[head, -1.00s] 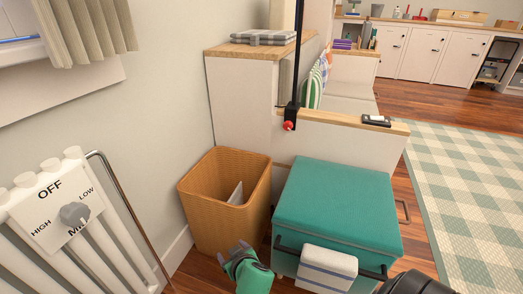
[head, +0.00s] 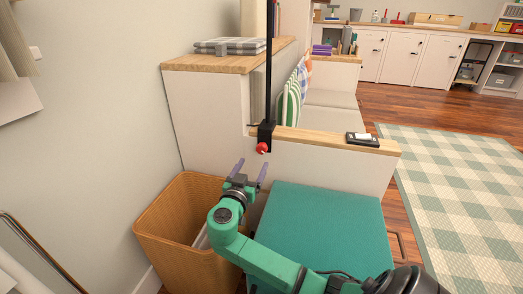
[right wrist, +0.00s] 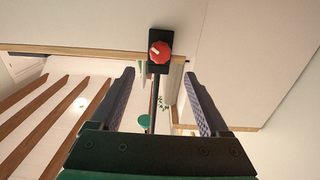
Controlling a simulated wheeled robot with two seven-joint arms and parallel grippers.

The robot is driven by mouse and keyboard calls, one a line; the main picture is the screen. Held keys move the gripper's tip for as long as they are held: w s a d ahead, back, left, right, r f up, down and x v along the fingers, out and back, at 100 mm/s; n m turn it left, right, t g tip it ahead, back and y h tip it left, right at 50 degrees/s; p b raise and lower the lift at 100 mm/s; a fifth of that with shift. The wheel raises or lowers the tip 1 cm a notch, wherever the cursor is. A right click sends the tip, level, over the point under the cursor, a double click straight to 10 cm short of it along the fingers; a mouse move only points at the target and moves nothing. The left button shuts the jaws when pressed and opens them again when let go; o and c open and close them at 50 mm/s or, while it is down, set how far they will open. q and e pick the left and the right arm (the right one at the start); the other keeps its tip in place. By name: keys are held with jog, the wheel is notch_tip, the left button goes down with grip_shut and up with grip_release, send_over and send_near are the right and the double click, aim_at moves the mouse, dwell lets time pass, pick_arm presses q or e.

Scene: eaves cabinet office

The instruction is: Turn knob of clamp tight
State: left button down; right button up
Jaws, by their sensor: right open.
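The clamp (head: 265,134) is black and sits on the wooden top edge of the low white partition, with a dark upright pole rising from it. Its red round knob (head: 262,148) faces me. In the right wrist view the red knob (right wrist: 160,52) shows a white pointer line, on the black clamp body (right wrist: 153,67). My right gripper (head: 252,168) is open and empty, just below and left of the knob and apart from it. In the right wrist view the fingers (right wrist: 160,88) stand either side, with the knob beyond their tips. My left gripper is not in view.
A wicker basket (head: 165,236) stands below my right forearm. A teal-topped seat (head: 330,225) stands right of it. A small dark device (head: 362,139) lies on the partition's ledge. A folded plaid cloth (head: 230,46) lies on the higher shelf. The wall is close on the left.

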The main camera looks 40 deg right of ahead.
aim_at(261, 150)
jog(key=b+x, duration=0.1)
jog(key=x, duration=0.8)
jog(key=shift+w+d+f, duration=0.1)
jog(key=shift+w+d, duration=0.05)
jog(key=shift+d, duration=0.1)
grip_shut()
